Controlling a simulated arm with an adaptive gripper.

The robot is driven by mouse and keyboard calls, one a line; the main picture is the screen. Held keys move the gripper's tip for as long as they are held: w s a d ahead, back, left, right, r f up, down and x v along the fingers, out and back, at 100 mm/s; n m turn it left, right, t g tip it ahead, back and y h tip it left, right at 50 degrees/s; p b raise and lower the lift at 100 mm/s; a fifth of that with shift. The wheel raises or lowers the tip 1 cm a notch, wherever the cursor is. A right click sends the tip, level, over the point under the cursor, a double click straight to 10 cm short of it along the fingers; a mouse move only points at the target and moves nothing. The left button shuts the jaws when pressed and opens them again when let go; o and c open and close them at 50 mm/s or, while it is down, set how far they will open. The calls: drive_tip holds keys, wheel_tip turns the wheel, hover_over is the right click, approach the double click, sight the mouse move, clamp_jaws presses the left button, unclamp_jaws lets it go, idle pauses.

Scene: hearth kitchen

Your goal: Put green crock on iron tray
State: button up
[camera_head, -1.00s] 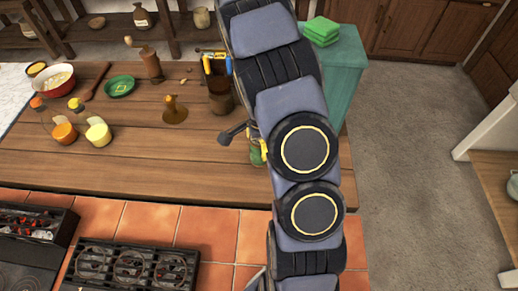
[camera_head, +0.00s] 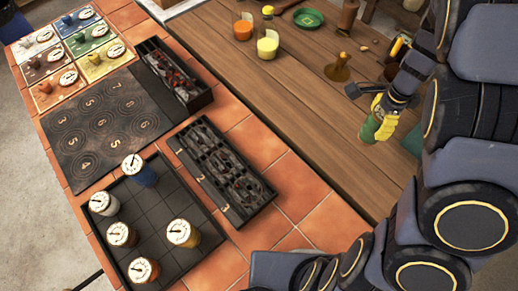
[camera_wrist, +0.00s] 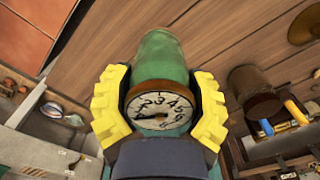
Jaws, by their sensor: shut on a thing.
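My gripper (camera_head: 379,112) is shut on the green crock (camera_head: 369,129), over the right part of the wooden counter in the head view. In the wrist view, the yellow fingers of my gripper (camera_wrist: 160,107) close around both sides of the green crock (camera_wrist: 160,55), whose numbered dial faces the camera. I cannot tell whether the crock touches the counter. A dark gridded tray (camera_head: 152,212), which looks like the iron tray, lies on the orange tiles at lower left. Several dial-topped crocks stand on it, including a blue one (camera_head: 140,171), with bare squares between them.
A numbered black slab (camera_head: 98,130) and two coal trays (camera_head: 222,170) (camera_head: 178,75) lie on the tiles. Colored cards with small crocks (camera_head: 90,45) are at upper left. Bottles (camera_head: 267,44) and a green dish (camera_head: 308,18) stand on the wooden counter (camera_head: 300,110).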

drive_tip(key=w+a+n, duration=0.1)
drive_tip(key=a, duration=0.4)
drive_tip(key=w+a+n, duration=0.1)
drive_tip(key=a, duration=0.4)
drive_tip(key=w+a+f+n, duration=0.1)
drive_tip(key=a+n, duration=0.1)
drive_tip(key=a, duration=0.4)
drive_tip(key=n, duration=1.1)
approach(169, 209)
drive_tip(key=shift+f, duration=1.1)
drive_tip(key=shift+f, duration=0.15)
drive_tip(key=o, duration=1.2)
